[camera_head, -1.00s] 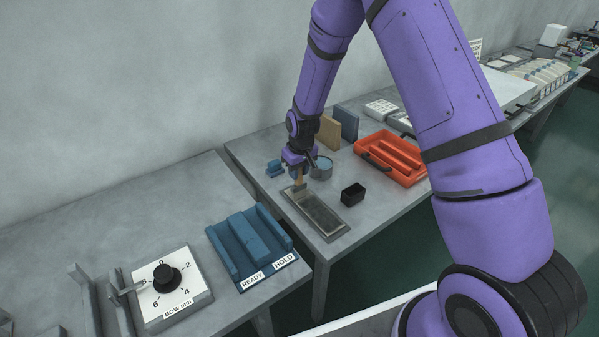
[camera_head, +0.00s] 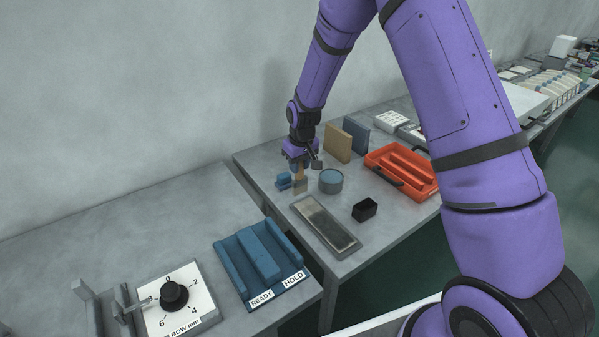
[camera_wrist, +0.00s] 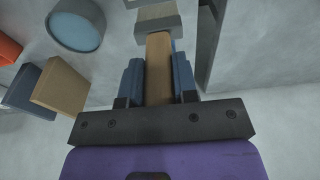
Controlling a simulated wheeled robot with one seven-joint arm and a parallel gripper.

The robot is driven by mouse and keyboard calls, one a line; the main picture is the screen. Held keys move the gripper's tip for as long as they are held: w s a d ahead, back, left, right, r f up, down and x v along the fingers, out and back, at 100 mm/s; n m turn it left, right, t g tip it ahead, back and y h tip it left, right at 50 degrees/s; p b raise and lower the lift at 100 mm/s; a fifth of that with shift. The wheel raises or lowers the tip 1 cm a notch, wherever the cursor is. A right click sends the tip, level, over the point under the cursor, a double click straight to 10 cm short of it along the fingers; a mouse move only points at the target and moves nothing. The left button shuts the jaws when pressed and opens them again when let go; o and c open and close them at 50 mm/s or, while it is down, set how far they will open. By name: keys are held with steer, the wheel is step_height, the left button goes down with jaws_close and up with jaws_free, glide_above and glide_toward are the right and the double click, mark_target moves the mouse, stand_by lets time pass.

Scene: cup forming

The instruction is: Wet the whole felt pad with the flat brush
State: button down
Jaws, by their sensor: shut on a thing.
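The felt pad (camera_head: 326,224) lies in a long shallow grey tray on the far table. Its surface is uneven in tone, dark brown and grey with paler patches. My gripper (camera_head: 298,168) is shut on the wooden handle of the flat brush (camera_head: 300,184), which hangs bristle end down just beyond the pad's far end. The wrist view shows the tan handle (camera_wrist: 158,60) between the blue-grey fingers, with a pale grey wide brush head beyond it. Whether the bristles touch anything is unclear. A round grey pot (camera_head: 331,182) with blue liquid stands right of the brush.
A small blue block-like rest (camera_head: 284,182) is left of the brush. A black open box (camera_head: 364,210) stands right of the pad. Tan (camera_head: 337,142) and blue boards stand behind. A red tray (camera_head: 402,170) is at right. A blue READY/HOLD fixture (camera_head: 260,258) is on the nearer table.

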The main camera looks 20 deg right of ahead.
steer(key=shift+r, duration=1.85)
